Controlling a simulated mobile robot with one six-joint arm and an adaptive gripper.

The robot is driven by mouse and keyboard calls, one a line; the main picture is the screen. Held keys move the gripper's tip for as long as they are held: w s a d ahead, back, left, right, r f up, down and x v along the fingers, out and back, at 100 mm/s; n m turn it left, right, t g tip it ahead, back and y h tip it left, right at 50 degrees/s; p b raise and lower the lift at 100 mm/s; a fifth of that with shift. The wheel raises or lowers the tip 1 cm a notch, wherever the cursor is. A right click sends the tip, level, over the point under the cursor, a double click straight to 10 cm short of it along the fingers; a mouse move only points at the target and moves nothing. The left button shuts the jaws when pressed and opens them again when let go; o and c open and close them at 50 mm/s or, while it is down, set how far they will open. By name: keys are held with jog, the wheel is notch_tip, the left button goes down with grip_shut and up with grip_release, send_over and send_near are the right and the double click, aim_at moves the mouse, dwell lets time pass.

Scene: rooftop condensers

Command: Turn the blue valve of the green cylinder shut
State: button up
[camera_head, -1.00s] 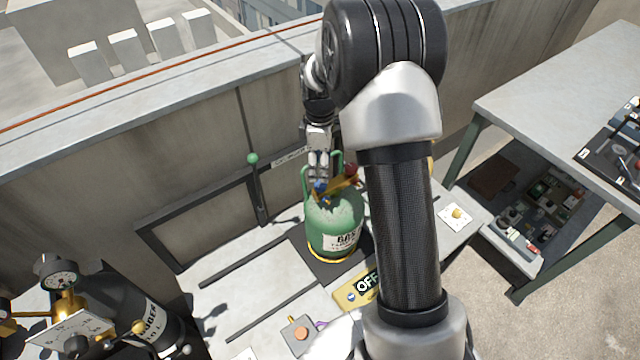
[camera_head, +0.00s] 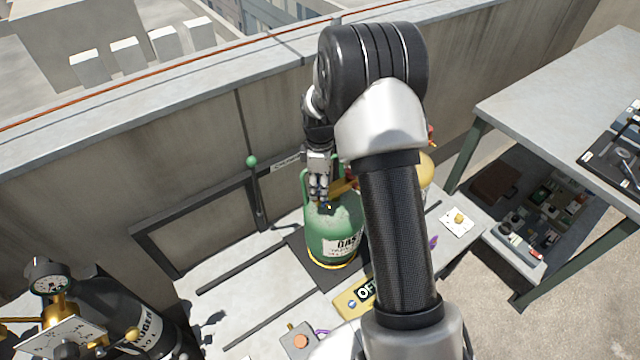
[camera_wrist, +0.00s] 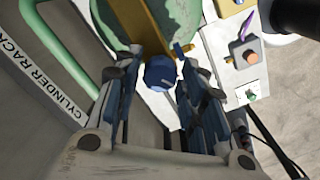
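The green cylinder (camera_head: 333,228) stands upright on a dark mat on the grey bench, with a lettered white label on its side. It also shows at the top of the wrist view (camera_wrist: 120,25). Its blue valve (camera_wrist: 160,73) lies between my two fingers in the wrist view, with gaps visible on both sides. My gripper (camera_head: 320,196) is open and points down over the cylinder's top. In the wrist view my gripper (camera_wrist: 157,85) has its fingertips on either side of the valve. In the head view the fingers largely hide the valve.
A black cylinder (camera_head: 120,310) with gauges stands at the lower left. A green-knobbed lever (camera_head: 252,162) rises by the rack against the wall. A yellow cylinder (camera_head: 426,172) is behind my arm.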

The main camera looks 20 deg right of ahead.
jog(key=c, duration=0.7)
jog(key=shift+m, duration=0.3)
jog(key=m+p, duration=0.2)
jog(key=m, duration=0.3)
jog(key=shift+r, duration=0.1)
jog(key=m+p, duration=0.1)
jog(key=m, duration=0.5)
jog(key=shift+p, duration=0.4)
jog(key=m+p, duration=0.1)
jog(key=m, duration=0.5)
jog(key=shift+m, duration=0.4)
jog(key=m, duration=0.6)
jog(key=shift+p, duration=0.3)
jog(key=shift+m, duration=0.4)
